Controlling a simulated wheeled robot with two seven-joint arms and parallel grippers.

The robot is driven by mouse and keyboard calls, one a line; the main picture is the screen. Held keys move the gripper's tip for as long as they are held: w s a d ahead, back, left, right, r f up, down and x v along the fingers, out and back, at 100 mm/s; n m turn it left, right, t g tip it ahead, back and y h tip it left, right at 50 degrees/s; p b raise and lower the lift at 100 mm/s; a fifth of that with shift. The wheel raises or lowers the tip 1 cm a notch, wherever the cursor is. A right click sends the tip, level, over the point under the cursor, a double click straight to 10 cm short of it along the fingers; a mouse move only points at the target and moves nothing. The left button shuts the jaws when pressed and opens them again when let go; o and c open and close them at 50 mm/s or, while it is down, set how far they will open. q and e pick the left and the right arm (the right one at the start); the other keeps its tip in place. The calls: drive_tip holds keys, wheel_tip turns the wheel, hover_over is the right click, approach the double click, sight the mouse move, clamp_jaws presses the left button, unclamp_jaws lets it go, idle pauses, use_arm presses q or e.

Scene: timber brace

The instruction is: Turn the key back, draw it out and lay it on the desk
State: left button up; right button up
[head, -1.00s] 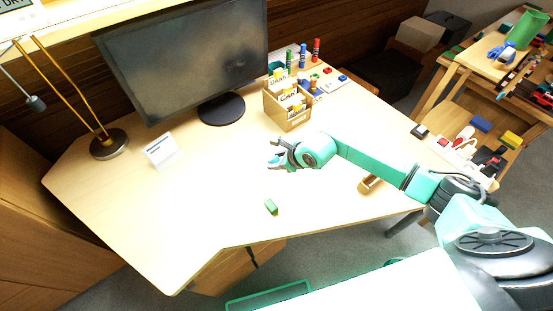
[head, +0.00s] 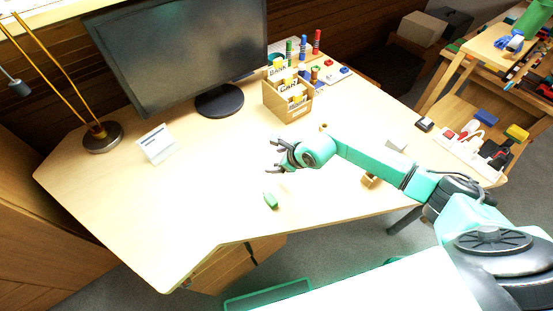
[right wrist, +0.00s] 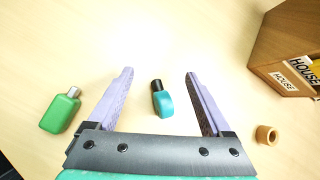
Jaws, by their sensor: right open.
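My right gripper (head: 274,157) is open low over the middle of the desk (head: 215,190). In the right wrist view its two fingers (right wrist: 160,76) stand apart. A small teal piece with a dark end (right wrist: 162,99) shows between them, touching neither; I cannot tell whether it is the key. In the head view the gripper hides it. No lock is plainly visible. My left gripper is out of view.
A card-file box (head: 288,103) and a wooden ring (right wrist: 266,134) are close to the right gripper. A monitor (head: 180,50), a lamp base (head: 102,137) and a white card (head: 157,144) stand further left. A wooden piece (head: 370,181) lies by my right forearm. The left front desktop is clear.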

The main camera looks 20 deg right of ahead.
drive_tip(key=b+v, duration=0.1)
drive_tip(key=v, duration=1.3)
drive_tip(key=shift+s+r+b, duration=0.15)
drive_tip(key=shift+r+b, duration=0.1)
drive_tip(key=shift+b, duration=0.05)
drive_tip(key=shift+d, duration=0.1)
